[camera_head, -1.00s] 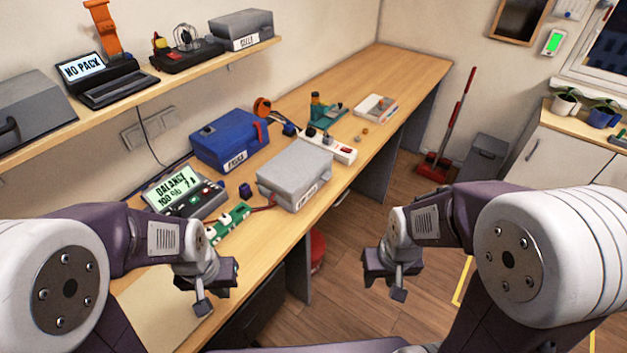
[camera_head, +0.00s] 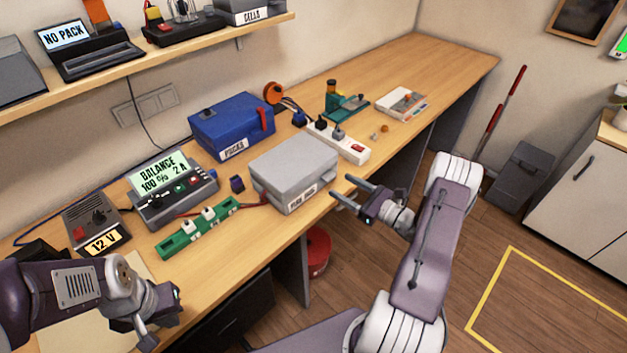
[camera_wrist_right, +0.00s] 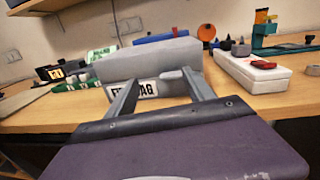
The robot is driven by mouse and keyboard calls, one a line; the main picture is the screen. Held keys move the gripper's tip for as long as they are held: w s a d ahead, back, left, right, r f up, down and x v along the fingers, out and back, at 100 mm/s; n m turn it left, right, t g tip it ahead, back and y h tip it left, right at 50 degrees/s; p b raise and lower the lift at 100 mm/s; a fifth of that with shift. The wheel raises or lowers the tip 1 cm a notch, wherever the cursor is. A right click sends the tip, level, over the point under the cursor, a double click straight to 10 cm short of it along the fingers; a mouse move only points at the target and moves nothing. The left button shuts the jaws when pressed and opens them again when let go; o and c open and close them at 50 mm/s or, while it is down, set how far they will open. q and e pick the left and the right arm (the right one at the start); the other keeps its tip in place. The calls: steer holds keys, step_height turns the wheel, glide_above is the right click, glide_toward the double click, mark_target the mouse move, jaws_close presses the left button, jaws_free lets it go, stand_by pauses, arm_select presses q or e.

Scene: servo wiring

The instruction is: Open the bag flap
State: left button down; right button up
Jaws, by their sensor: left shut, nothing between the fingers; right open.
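The bag is a light grey box-like case (camera_head: 294,170) with a white label on its front. It stands closed near the front edge of the bench, and it also shows in the right wrist view (camera_wrist_right: 150,62). My right gripper (camera_head: 341,187) is open and empty, just right of the bag's front, with its fingers pointing at it. In the right wrist view the two fingers (camera_wrist_right: 160,92) frame the bag's labelled front; I cannot tell if they touch it. My left gripper (camera_head: 148,335) is shut and empty at the lower left, over the bench's near end.
A blue case (camera_head: 232,128) stands behind the bag. A white power strip (camera_head: 338,142) lies to its right. A green board (camera_head: 197,232) and a balance charger (camera_head: 173,192) sit to its left. The bench (camera_head: 430,75) is clear at its far end.

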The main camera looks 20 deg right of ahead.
steer(key=s+d+f+m+h, duration=0.2)
steer(key=s+d, duration=0.1)
steer(key=shift+t, duration=0.3)
steer(key=x, duration=0.3)
steer(key=p+x, duration=0.1)
steer(key=x, duration=0.5)
steer(key=shift+a+r+p, duration=0.1)
steer(key=shift+a+p, duration=0.2)
steer(key=shift+a, duration=0.15)
arm_select(q)
steer(key=shift+s+a+r, duration=0.15)
steer(key=shift+a+r, duration=0.25)
steer(key=shift+r, duration=0.15)
arm_select(e)
steer(key=shift+d, duration=0.1)
jaws_close()
